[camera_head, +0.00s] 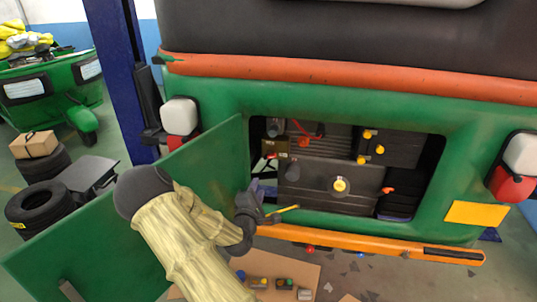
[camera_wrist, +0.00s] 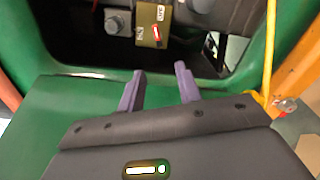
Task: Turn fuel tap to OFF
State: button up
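A small brass-coloured block (camera_wrist: 150,22) with white labels and a short red lever (camera_wrist: 156,33) sits inside the engine bay in the wrist view; it looks like the fuel tap. The label text is too small to read surely. In the head view the block (camera_head: 275,147) shows at the bay's upper left. My gripper (camera_wrist: 159,72) is open and empty, its two purple-grey fingers pointing at the bay, short of the block and apart from it. In the head view my gripper (camera_head: 258,190) is at the bay's lower left corner, partly hidden by my wrist.
The open green door panel (camera_head: 200,160) stands left of the bay, close beside my arm. The engine (camera_head: 330,180) with yellow caps and red parts fills the bay. An orange bumper (camera_head: 370,245) runs below it. A cardboard sheet (camera_head: 290,268) with small parts lies on the floor.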

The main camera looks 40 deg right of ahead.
aim_at(269, 158)
jog(key=shift+w+d+r, duration=0.1)
jog(key=shift+r, duration=0.05)
jog(key=p+x, duration=0.5)
jog(key=x, duration=1)
jog(key=shift+w+d+r, duration=0.2)
jog(key=shift+w, duration=0.05)
jog(key=shift+x, duration=0.8)
grip_shut()
jog(key=shift+f, duration=0.1)
